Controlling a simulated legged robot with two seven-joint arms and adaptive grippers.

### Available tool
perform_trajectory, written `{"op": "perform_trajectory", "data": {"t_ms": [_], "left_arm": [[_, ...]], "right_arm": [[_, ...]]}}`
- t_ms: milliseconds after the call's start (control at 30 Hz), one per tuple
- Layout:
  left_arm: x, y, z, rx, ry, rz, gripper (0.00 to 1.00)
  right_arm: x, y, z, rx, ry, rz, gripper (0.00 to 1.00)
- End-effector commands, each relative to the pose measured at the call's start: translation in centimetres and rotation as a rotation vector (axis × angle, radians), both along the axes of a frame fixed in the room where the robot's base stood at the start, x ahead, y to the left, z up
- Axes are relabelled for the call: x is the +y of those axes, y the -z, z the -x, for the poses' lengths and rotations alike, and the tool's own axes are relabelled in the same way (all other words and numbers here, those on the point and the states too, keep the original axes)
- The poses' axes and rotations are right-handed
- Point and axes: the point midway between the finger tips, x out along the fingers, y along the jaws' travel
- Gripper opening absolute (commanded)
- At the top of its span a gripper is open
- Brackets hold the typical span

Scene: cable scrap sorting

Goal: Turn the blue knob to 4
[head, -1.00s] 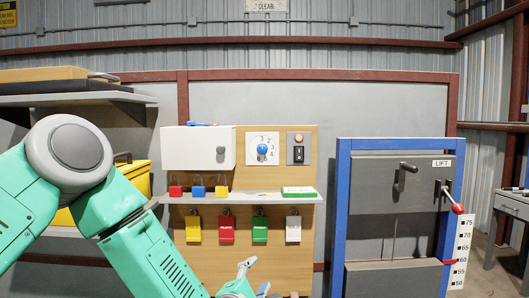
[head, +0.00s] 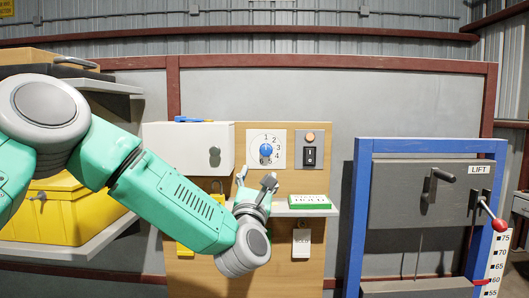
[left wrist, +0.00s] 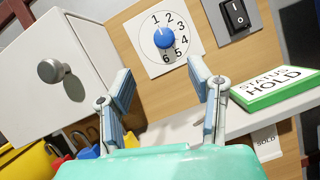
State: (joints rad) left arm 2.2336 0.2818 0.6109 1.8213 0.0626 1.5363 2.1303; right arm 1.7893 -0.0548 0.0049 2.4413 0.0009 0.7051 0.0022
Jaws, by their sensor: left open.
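The blue knob (head: 266,150) sits on a white dial plate (head: 254,138) numbered 1 to 6, fixed to a wooden panel. In the left wrist view the knob (left wrist: 164,37) shows above and between my fingertips, with the dial numbers around it. A small light mark shows near its upper edge; I cannot tell surely which number it points to. My left gripper (head: 256,179) is open and empty, just below the dial in the head view and apart from the knob. It also shows in the left wrist view (left wrist: 161,80). My right gripper is not in view.
A white box (head: 188,145) with a grey knob is left of the dial. A black switch (head: 309,157) is to its right. A blue-framed lift station (head: 363,220) is at right.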

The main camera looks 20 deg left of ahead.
Motion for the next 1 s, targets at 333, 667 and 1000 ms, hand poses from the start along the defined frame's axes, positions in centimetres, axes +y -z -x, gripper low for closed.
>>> {"op": "perform_trajectory", "data": {"t_ms": [333, 667, 1000], "left_arm": [[1.3, -2.8, -7.0, 0.002, -0.001, -0.001, 0.47], [2.0, -4.1, -10.5, 0.002, 0.0, -0.001, 0.47], [2.0, -4.1, -10.8, 0.003, 0.001, 0.0, 0.47]], "right_arm": [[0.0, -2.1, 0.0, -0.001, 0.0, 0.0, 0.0], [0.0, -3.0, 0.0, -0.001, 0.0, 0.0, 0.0], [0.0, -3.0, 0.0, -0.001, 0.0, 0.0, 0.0]]}}
